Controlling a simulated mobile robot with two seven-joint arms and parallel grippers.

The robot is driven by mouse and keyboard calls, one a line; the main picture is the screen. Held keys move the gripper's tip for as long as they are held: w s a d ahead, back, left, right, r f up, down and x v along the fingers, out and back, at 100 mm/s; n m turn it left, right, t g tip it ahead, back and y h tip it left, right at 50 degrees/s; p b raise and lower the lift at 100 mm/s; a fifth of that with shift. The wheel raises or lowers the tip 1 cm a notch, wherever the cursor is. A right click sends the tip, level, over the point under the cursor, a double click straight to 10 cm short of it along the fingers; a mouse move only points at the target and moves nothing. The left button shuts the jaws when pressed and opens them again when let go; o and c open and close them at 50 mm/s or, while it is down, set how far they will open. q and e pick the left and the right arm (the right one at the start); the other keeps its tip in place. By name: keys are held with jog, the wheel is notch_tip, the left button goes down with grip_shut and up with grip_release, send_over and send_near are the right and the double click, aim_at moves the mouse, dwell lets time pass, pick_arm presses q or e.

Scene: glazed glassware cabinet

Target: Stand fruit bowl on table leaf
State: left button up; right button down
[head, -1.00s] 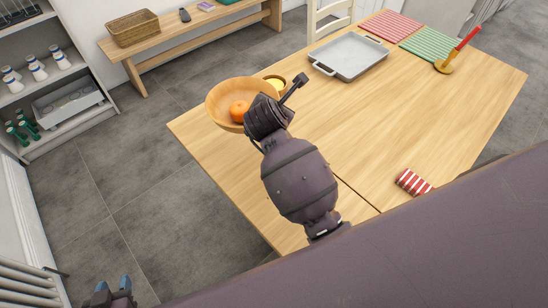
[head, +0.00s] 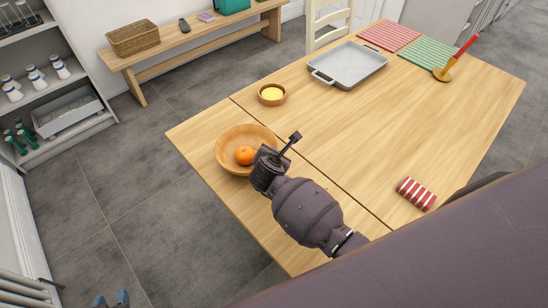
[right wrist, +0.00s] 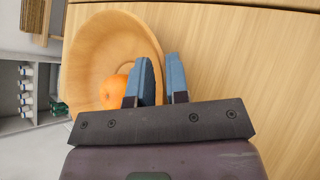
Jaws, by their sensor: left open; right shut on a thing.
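The wooden fruit bowl (head: 229,142) is upright over the table leaf (head: 197,128), the narrow strip left of the seam; I cannot tell whether its base touches the wood. An orange (head: 244,156) lies inside it. My right gripper (right wrist: 160,78) is shut on the bowl's rim, with one blue finger inside and one outside in the right wrist view. In the head view its fingers are hidden behind the wrist. My left gripper (head: 111,300) is open and empty, low at the bottom left edge, away from the table.
On the main tabletop stand a small bowl with yellow contents (head: 272,94), a grey tray (head: 347,65) and a red-striped roll (head: 416,193). Striped mats (head: 430,53) lie at the far end. The leaf around the bowl is clear. A bench (head: 190,52) stands behind.

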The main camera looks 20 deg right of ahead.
jog(key=shift+f, duration=0.6)
jog(key=shift+f, duration=0.15)
jog(key=c, duration=1.1)
grip_release()
